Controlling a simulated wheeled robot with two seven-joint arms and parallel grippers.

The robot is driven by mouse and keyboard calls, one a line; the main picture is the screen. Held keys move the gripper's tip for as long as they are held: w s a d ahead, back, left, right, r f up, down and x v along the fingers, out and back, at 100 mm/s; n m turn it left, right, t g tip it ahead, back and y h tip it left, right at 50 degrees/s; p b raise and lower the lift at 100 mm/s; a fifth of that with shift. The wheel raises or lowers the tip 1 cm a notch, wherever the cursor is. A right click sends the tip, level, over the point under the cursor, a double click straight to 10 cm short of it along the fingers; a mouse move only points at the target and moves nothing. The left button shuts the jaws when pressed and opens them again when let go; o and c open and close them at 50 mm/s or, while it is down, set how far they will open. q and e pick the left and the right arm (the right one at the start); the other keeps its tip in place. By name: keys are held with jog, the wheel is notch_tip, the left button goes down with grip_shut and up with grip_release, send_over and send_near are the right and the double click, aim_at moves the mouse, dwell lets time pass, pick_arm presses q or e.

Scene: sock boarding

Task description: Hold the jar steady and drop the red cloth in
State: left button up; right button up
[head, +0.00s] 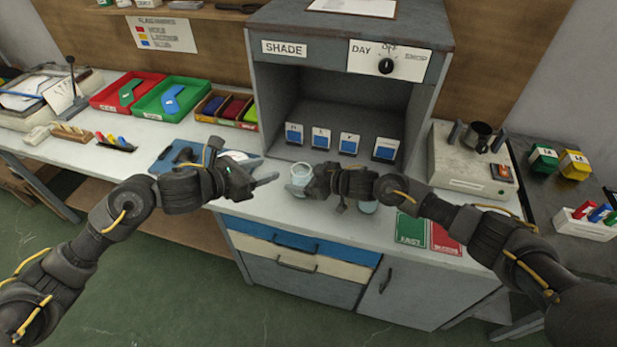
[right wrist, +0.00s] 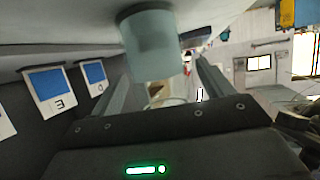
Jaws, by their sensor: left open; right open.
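A clear glass jar (head: 299,175) stands on the white bench in front of the grey booth, between my two grippers in the head view. My left gripper (head: 268,180) is open and empty just left of it. My right gripper (head: 314,186) is open at its right side and partly covers it. In the right wrist view a translucent jar (right wrist: 160,45) appears upside down beyond the spread fingers of my right gripper (right wrist: 160,92). A dark red piece (head: 234,108), perhaps the red cloth, lies in a divided tray at the back; its material is hard to tell.
A second glass (head: 368,207) is partly hidden under my right arm. The divided tray (head: 207,119), green tray (head: 150,113) and red tray (head: 103,107) stand at the back left. A green card (head: 411,230) and red card (head: 445,240) lie at the front right.

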jog(key=v, duration=1.2)
jog(key=shift+f, duration=0.15)
